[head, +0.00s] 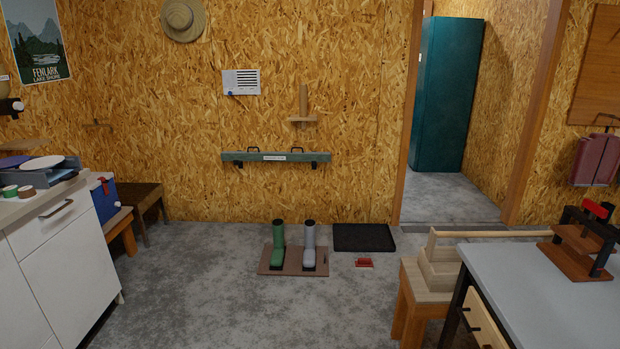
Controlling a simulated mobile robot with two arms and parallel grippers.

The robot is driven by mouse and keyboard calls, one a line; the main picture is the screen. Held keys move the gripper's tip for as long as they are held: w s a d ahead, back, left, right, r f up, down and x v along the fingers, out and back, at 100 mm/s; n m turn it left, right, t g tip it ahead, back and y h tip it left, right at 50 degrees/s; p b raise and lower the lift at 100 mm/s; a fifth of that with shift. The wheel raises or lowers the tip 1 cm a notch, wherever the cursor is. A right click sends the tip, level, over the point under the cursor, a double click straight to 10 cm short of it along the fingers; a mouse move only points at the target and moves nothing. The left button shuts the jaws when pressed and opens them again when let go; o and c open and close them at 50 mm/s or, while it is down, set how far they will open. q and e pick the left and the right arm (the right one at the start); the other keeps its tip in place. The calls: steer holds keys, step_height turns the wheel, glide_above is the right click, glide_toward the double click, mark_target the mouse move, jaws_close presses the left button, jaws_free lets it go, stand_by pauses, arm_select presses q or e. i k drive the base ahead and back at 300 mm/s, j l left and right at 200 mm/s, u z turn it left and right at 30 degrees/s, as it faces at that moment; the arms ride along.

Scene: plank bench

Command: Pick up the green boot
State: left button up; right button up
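The green boot (278,244) stands upright on a brown board (293,269) on the floor, near the back wall. A grey boot (309,246) stands upright close to its right on the same board. Neither of my grippers shows in the head view, and nothing is seen touching the boots.
A small red item (364,262) and a black mat (363,238) lie right of the board. A white cabinet (62,265) stands at left, a grey-topped table (540,295) and wooden stool (412,302) at right. The concrete floor (230,315) between them is clear.

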mark_target(278, 254)
steer(key=i+u, duration=0.1)
steer(key=i, duration=0.75)
steer(key=i+u, duration=0.1)
steer(key=i, duration=0.75)
steer(key=i+l+u, duration=0.1)
steer(key=i, duration=0.75)
